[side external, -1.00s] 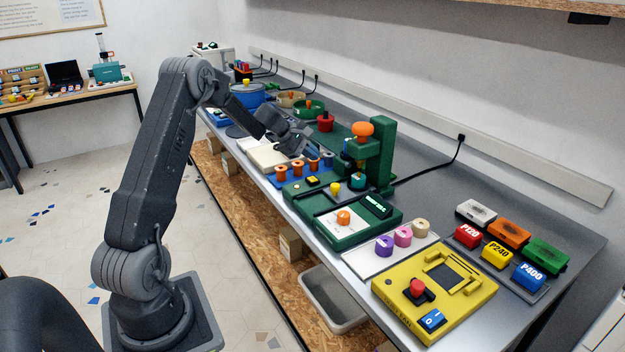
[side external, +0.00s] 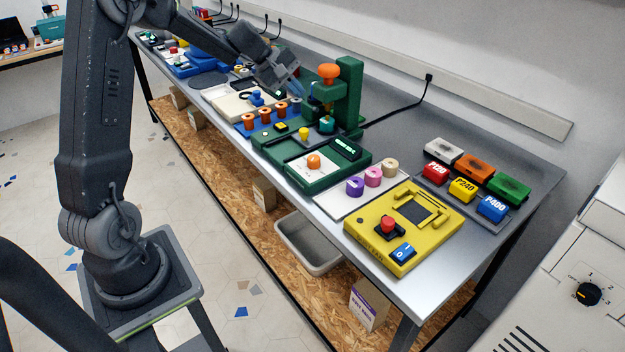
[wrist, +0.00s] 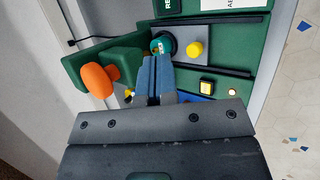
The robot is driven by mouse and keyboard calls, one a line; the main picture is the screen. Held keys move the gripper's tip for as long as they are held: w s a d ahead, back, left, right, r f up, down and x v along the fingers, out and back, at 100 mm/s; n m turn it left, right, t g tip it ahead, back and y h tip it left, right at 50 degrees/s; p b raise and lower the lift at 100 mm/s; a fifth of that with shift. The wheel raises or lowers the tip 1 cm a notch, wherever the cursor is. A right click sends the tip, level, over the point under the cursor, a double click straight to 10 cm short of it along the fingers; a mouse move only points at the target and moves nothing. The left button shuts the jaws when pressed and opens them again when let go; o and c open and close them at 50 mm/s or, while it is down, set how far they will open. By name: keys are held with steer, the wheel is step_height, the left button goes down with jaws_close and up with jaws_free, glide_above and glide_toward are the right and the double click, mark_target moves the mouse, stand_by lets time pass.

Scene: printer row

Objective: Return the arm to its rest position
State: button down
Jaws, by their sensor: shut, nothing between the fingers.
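My gripper (side external: 297,92) is over the workbench, just left of the green press (side external: 346,92) with the orange knob in the side view. In the wrist view my gripper (wrist: 156,68) has its two blue-grey fingers together with nothing between them. Beyond the fingertips in that view are a teal round piece (wrist: 163,45) and a yellow knob (wrist: 194,49) on the green machine. The orange knob (wrist: 98,80) is to the left of the fingers. My arm reaches in from the left, raised above the bench.
A blue rack with orange spools (side external: 264,117) lies below my gripper. The yellow machine (side external: 403,226), purple and pink spools (side external: 355,186) and labelled blocks (side external: 463,189) stand toward the front right. A grey bin (side external: 311,243) is under the bench. The floor at the left is clear.

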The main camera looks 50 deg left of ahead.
steer(key=s+d+r+m+g, duration=0.1)
steer(key=s+d+r+m, duration=0.4)
steer(key=d, duration=0.5)
steer(key=s+d+m+y, duration=0.2)
steer(key=s+d+m, duration=0.4)
steer(key=s, duration=0.5)
steer(key=s+d+m+y, duration=0.2)
steer(key=s+d+m, duration=0.4)
steer(key=s, duration=0.5)
steer(key=shift+s+d+r, duration=0.15)
steer(key=shift+s+r, duration=0.15)
steer(key=shift+r, duration=0.15)
